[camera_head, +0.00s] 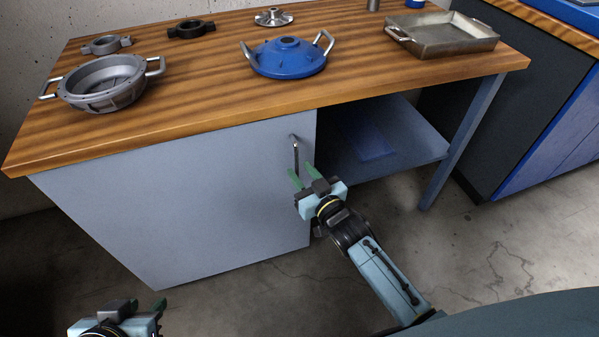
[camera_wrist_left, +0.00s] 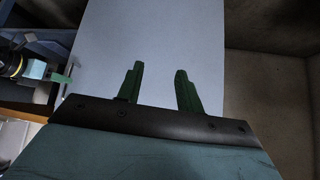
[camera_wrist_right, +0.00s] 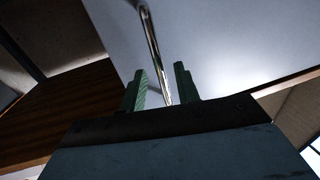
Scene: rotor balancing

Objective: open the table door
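The table door (camera_head: 190,200) is a pale grey-blue panel under the left part of the wooden tabletop, and it looks shut. Its metal bar handle (camera_head: 295,152) stands upright near the door's right edge. My right gripper (camera_head: 302,176) is open at the lower end of the handle. In the right wrist view the handle (camera_wrist_right: 152,45) runs down between the two green fingers, with a gap on each side. My left gripper (camera_head: 146,307) is open and empty at the lower left, apart from the door. The left wrist view shows its spread fingers (camera_wrist_left: 159,90) facing the door panel (camera_wrist_left: 155,35).
On the tabletop (camera_head: 200,95) are a grey housing (camera_head: 103,85), a blue lid with handles (camera_head: 288,57), a metal tray (camera_head: 440,36) and small parts. An open shelf (camera_head: 400,135) lies right of the door. The floor (camera_head: 490,240) in front is clear.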

